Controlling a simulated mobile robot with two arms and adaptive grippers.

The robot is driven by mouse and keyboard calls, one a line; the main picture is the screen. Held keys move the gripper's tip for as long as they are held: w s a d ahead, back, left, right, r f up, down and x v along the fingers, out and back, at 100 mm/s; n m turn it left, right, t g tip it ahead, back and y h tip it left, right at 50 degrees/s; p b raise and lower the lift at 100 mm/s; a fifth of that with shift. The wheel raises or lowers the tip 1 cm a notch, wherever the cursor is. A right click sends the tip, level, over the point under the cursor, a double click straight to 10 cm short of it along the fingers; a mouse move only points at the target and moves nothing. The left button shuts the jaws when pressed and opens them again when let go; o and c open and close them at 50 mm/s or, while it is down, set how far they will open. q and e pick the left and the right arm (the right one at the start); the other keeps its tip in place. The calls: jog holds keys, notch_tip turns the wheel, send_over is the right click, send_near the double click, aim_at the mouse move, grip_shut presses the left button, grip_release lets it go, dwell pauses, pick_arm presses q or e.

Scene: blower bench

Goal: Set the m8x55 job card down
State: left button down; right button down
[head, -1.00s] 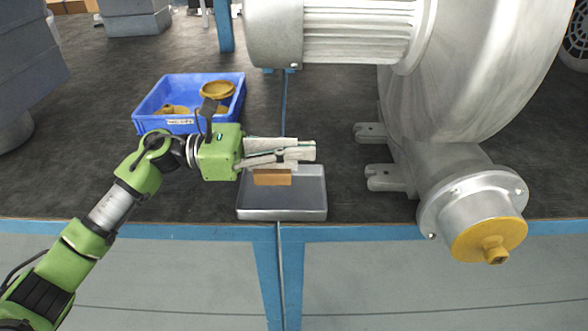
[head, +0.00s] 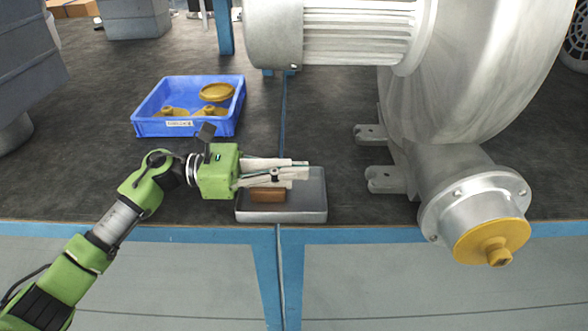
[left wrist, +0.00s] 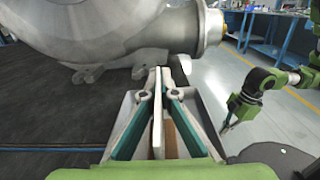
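My left gripper (head: 298,173) is over the grey metal tray (head: 308,212) at the bench's front edge. Its fingers are closed on a thin pale card seen edge-on, the job card (left wrist: 157,110), in the left wrist view. A brown face (head: 268,195) shows just under the fingers in the head view, inside the tray outline.
A blue bin (head: 178,127) with yellow parts stands behind my left gripper. The big grey blower (head: 450,90), with a yellow-capped flange (head: 490,241), fills the right. Dark bench top (head: 330,140) lies clear between tray and blower.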

pick_arm(q)
jog(key=c, duration=2.8)
grip_release()
jog(key=o, duration=0.5)
pick_arm(e)
jog(key=shift+r, duration=0.2)
